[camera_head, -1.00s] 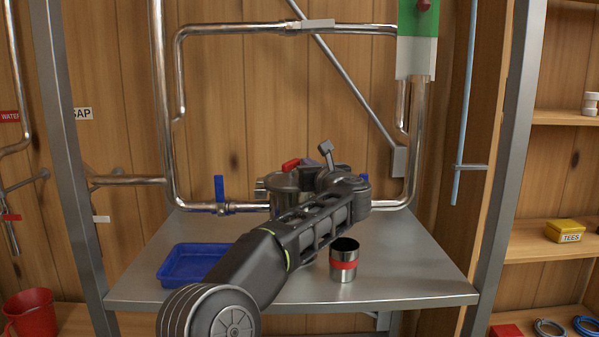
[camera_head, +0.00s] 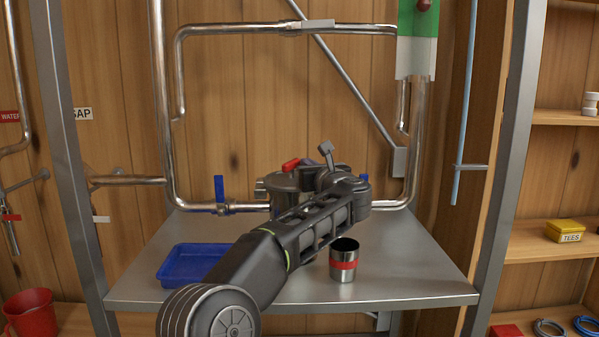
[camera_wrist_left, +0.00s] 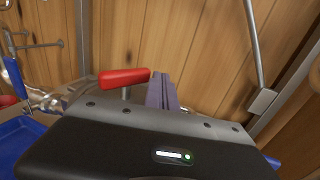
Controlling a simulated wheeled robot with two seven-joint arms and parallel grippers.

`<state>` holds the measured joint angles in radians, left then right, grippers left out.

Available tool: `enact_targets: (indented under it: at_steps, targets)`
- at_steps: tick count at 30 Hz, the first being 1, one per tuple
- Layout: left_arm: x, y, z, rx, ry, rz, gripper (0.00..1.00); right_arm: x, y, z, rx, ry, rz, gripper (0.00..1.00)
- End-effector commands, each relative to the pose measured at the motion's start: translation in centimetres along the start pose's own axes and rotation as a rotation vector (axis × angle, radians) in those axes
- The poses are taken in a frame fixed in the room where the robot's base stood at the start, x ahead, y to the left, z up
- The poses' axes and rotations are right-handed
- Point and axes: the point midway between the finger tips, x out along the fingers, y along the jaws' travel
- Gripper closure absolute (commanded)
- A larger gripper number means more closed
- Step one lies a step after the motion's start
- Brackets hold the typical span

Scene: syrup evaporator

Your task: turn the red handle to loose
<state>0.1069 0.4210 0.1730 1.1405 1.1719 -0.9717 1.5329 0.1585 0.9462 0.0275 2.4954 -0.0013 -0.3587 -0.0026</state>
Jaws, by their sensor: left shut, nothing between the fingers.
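The red handle (camera_head: 290,165) sits on top of a metal canister-like fitting (camera_head: 283,183) at the back of the steel table. It also shows in the left wrist view (camera_wrist_left: 123,77), lying roughly level, just left of my fingers. My left gripper (camera_head: 309,166) is at the handle's right end, its fingers shut and empty. In the left wrist view the shut fingers (camera_wrist_left: 162,90) stand beside the handle's right end; I cannot tell whether they touch it. My own arm hides part of the fitting. My right gripper is not in view.
A blue-handled valve (camera_head: 220,190) is left of the fitting. A blue tray (camera_head: 165,272) and a steel cup with a red band (camera_head: 343,272) stand on the steel table (camera_head: 420,285). Metal pipes (camera_head: 168,120) frame the back. The table's right front is clear.

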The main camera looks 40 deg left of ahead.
Motion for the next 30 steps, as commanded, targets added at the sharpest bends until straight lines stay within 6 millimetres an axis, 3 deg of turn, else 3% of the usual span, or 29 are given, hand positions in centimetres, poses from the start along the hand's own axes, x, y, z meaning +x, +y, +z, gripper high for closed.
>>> enact_targets:
  at_steps: [11, 24, 30]
  targets:
    - [-0.8, -0.1, -0.1, 0.000, 0.000, -0.002, 1.00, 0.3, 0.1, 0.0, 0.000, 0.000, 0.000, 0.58]
    - [-7.2, -0.1, -0.1, -0.001, 0.000, -0.002, 1.00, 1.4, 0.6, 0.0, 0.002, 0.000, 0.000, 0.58]
    - [-7.8, 0.0, 0.0, 0.000, 0.000, 0.001, 1.00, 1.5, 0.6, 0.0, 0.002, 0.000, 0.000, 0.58]
